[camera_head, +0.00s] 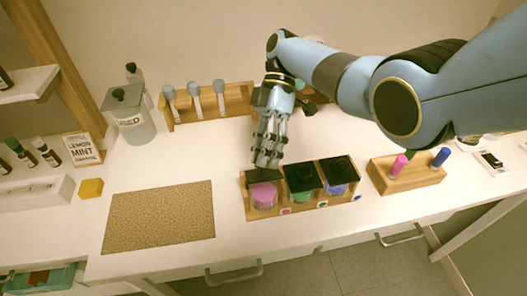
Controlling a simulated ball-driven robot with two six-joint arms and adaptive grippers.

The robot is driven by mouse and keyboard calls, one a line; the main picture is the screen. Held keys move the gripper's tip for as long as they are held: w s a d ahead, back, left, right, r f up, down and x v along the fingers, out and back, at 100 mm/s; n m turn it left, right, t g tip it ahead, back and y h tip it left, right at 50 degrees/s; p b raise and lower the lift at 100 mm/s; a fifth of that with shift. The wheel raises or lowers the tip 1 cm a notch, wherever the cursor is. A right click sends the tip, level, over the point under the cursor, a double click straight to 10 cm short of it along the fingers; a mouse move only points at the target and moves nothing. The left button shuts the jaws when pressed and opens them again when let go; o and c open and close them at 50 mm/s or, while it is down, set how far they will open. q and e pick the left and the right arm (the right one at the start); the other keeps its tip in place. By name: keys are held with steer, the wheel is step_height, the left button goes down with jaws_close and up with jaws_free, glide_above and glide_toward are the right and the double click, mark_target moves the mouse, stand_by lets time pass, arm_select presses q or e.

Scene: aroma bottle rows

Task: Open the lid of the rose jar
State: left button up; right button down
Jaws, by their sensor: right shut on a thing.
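The rose jar (264,197), with pink contents, stands in the left slot of a wooden rack (318,206) on the white table. Its dark lid (263,176) is right above the pink part; I cannot tell whether a gap separates them. My right gripper (266,162) reaches down from above with its fingers shut on the lid. Beside it in the rack stand a jar with green contents (303,197) and a jar with blue-violet contents (337,189), both under black lids. My left gripper is out of view.
A brown mat (160,216) lies left of the rack. A wooden block (405,178) with pink and blue sticks stands to the right. A grey lidded container (129,121) and a wooden holder with grey-topped tools (196,100) stand behind. A yellow block (91,188) is far left.

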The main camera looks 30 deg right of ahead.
steer(key=c, duration=1)
jaws_free()
